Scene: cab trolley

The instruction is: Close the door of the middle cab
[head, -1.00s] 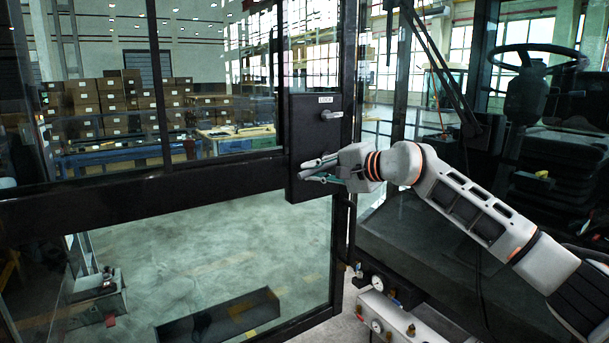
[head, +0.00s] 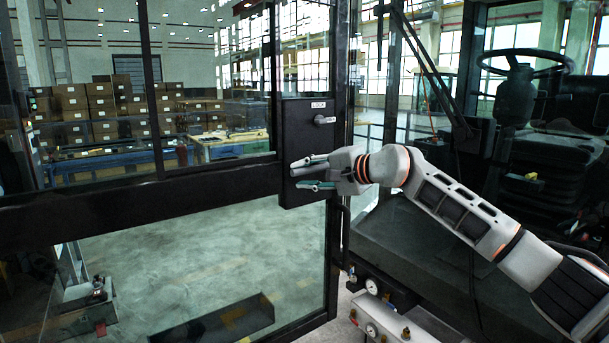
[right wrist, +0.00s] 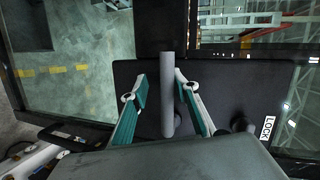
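The cab door (head: 150,192) is a black frame with large glass panes, standing open across the left and middle of the head view. Its black lock box (head: 304,118) carries a LOCK label and a small knob (head: 324,120). My right gripper (head: 308,174) is at the lower part of this box. The fingers are open. My left gripper is not in view.
The cab interior with a steering wheel (head: 525,62) and dark seat is open at the right. Gauges and a light metal block (head: 385,322) sit low below the door edge. Stacked boxes (head: 105,110) stand far behind the glass.

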